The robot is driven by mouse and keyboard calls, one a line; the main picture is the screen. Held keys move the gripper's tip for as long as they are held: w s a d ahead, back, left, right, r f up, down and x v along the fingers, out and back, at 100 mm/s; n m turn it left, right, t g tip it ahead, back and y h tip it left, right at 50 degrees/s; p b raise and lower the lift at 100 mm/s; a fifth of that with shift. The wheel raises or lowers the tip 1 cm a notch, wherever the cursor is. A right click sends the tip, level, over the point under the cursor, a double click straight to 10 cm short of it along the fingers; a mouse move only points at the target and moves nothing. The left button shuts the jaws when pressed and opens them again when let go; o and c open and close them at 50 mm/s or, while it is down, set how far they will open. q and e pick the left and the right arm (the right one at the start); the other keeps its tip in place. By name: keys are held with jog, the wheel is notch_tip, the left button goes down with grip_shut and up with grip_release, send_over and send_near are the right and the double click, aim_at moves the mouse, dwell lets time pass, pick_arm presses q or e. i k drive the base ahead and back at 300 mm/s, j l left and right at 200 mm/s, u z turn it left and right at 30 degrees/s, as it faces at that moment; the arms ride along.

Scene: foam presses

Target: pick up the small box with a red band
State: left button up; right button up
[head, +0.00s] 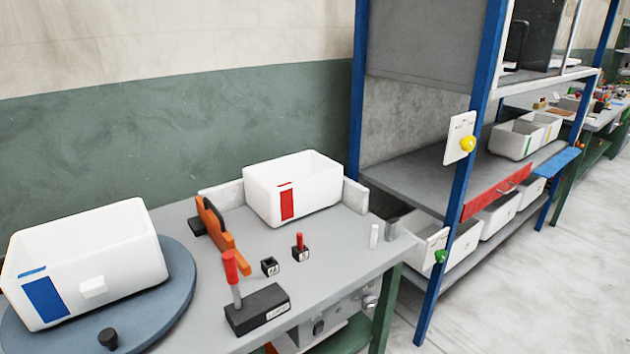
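A white open box with a red vertical band (262,181) stands upright on the grey workbench (205,325), near its back edge. The red band is on its front face, with a thin red strip above it. A low light-coloured ledge stands behind and beside it. The inside of the box is mostly hidden by its walls. Neither of my grippers shows in the head view.
A white box with a blue band (100,258) stands on a blue-grey round turntable (178,300) at left. An orange clamp-like tool (220,235), small black blocks (270,266) and a red-handled tool on a black base (258,310) lie in front. A blue-framed shelf (425,180) stands right.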

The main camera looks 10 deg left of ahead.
aim_at(281, 191)
jog(key=i+l, duration=0.4)
jog(key=i, duration=0.2)
jog(key=i+l, duration=0.4)
jog(key=i, duration=0.15)
